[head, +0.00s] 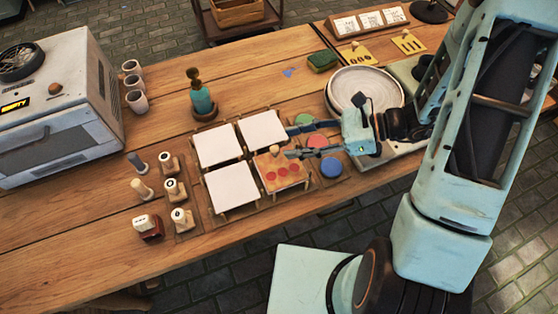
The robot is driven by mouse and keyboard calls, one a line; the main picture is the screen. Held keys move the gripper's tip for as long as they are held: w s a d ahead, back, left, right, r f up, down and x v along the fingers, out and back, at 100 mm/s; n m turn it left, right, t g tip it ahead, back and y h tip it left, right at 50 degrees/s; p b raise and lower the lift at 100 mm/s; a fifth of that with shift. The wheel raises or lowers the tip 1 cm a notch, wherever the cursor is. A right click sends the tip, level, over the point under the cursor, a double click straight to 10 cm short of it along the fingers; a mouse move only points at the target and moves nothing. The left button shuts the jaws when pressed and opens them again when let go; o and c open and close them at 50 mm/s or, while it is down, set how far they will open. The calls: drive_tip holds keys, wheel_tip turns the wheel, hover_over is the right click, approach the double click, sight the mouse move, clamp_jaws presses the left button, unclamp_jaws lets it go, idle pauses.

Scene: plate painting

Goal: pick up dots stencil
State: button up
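The dots stencil (283,180) appears to be the orange board lying on the front right tile, with a row of red dots and a round wooden knob (276,150) at its back edge. My gripper (289,142) reaches in from the right with its two fingers apart. The fingertips are close to the right of the knob, one farther back and one nearer. Nothing shows between them. I cannot tell whether a finger touches the knob. The tile under the stencil is mostly hidden.
White tiles (261,131) fill the tray's other places. Paint pots, including a blue one (331,168), stand close under my gripper. Wooden stamps (174,190) stand left. Two yellow stencils (360,60) lie at the back, near a green sponge (322,60) and a round plate (367,82).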

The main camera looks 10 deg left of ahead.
sight(276, 148)
drive_tip(key=x, duration=0.6)
drive_tip(key=shift+s+d+f, duration=0.15)
drive_tip(key=shift+s+f, duration=0.15)
clamp_jaws()
drive_tip(key=shift+r, duration=0.1)
